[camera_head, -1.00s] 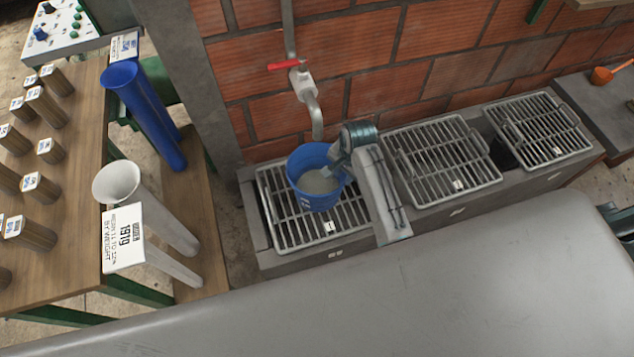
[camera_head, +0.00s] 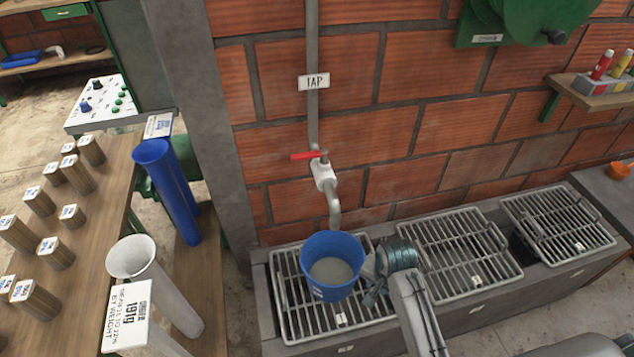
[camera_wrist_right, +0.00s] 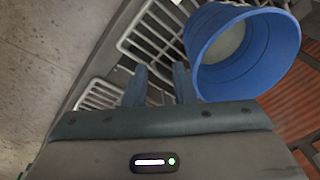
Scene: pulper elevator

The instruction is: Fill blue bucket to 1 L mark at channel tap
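The blue bucket (camera_head: 333,284) stands upright on the leftmost grate under the tap spout (camera_head: 334,210). Its inside shows a pale grey patch, and I cannot tell whether that is water or the bare bottom. No 1 L mark is readable. The red tap handle (camera_head: 305,155) points left on the pipe, below the TAP sign (camera_head: 313,82). No stream is visible. My right gripper (camera_head: 371,276) is just right of the bucket. In the right wrist view its fingers (camera_wrist_right: 160,85) are apart with grate between them, and the bucket (camera_wrist_right: 245,75) is beside them. My left gripper is out of view.
The leftmost grate (camera_head: 288,292) and two more lie in the concrete channel (camera_head: 262,300). A blue tube (camera_head: 172,195) and a white funnel tube (camera_head: 132,258) stand at the left by a wooden table. A shelf with bottles (camera_head: 600,92) is at the upper right.

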